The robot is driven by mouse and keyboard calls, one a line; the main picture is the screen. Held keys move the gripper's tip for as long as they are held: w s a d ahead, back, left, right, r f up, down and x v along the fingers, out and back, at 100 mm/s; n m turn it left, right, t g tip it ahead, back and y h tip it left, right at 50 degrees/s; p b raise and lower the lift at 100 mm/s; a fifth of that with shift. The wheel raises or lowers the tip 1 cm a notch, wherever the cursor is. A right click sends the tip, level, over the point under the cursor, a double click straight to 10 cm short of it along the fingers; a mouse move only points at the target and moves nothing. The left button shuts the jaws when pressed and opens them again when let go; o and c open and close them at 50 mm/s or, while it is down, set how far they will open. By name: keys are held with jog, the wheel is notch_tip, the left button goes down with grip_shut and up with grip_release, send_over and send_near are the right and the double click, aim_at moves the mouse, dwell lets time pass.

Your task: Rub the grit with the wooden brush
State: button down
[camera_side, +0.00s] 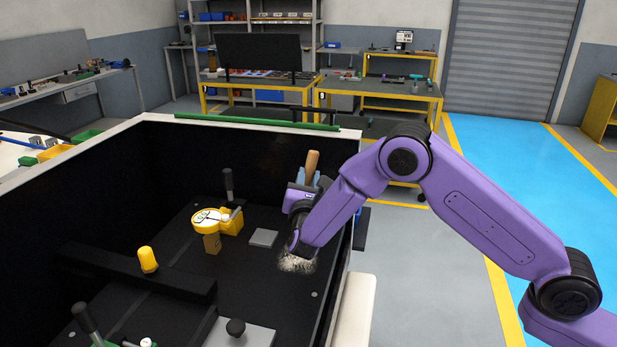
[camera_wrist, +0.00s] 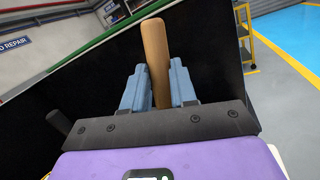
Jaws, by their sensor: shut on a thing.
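The wooden brush shows as a light brown handle (camera_side: 312,160) that sticks up from between my gripper's fingers; the handle also shows in the wrist view (camera_wrist: 155,45). My gripper (camera_side: 308,177) is shut on this handle, with one blue finger on each side, as the wrist view shows (camera_wrist: 159,84). The brush's lower end and bristles are hidden in both views. The grit (camera_side: 297,263) is a pale speckled patch on the dark floor of the black-walled box, just below my wrist in the side view. My arm covers part of it. I cannot tell whether the bristles touch it.
A yellow gauge with a white dial (camera_side: 208,220), a grey square plate (camera_side: 263,238) and a yellow knob (camera_side: 148,260) are left of the grit. A dark bar (camera_side: 135,272) crosses the box. The box's right wall (camera_side: 337,262) is close to my arm.

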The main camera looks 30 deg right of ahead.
jog(key=shift+f, duration=2.75)
jog(key=shift+s+d+v, duration=0.35)
jog(key=shift+d+v, duration=0.15)
jog(key=shift+v, duration=5.5)
jog(key=shift+s+d+f+x, duration=0.65)
jog(key=shift+d+x, duration=0.4)
jog(key=shift+x, duration=4.55)
notch_tip(320, 180, up, 8)
